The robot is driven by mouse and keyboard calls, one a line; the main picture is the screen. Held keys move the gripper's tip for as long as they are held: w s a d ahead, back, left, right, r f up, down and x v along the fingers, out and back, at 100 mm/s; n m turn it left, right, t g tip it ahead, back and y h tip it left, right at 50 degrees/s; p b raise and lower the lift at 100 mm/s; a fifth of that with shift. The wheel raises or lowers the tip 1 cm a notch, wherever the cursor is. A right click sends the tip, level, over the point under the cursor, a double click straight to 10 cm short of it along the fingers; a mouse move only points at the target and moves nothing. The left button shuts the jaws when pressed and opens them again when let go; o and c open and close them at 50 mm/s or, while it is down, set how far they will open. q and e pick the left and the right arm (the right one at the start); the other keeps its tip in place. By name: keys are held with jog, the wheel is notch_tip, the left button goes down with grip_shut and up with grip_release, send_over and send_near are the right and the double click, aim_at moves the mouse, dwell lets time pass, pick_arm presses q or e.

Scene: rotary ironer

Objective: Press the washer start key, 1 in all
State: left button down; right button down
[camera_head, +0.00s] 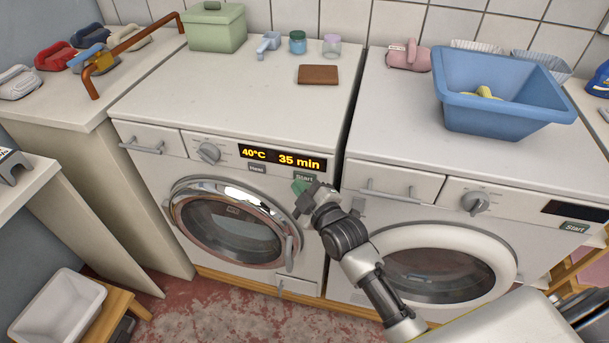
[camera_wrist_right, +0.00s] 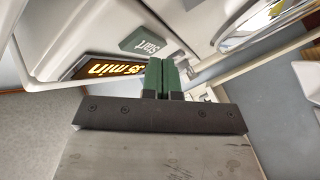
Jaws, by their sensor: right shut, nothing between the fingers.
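The washer (camera_head: 240,190) on the left has a lit display (camera_head: 283,159) reading 40°C and 35 min, and its round door is shut. Its green start key (camera_head: 305,177) sits just under the display, partly covered by my gripper in the head view. The start key (camera_wrist_right: 147,40) shows its label in the right wrist view. My right gripper (camera_head: 299,187) is shut and empty, its green fingertips close to the key's lower edge. In the right wrist view the fingertips (camera_wrist_right: 162,66) lie beside the key; I cannot tell whether they touch it. My left gripper is out of view.
A second machine (camera_head: 430,230) on the right has a dark display and its own start key (camera_head: 575,227). A blue basin (camera_head: 505,95) stands on it. An orange bent bar (camera_head: 135,38) spans the left counter.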

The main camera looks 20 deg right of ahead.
jog(key=shift+s+a, duration=0.2)
jog(key=shift+s, duration=0.1)
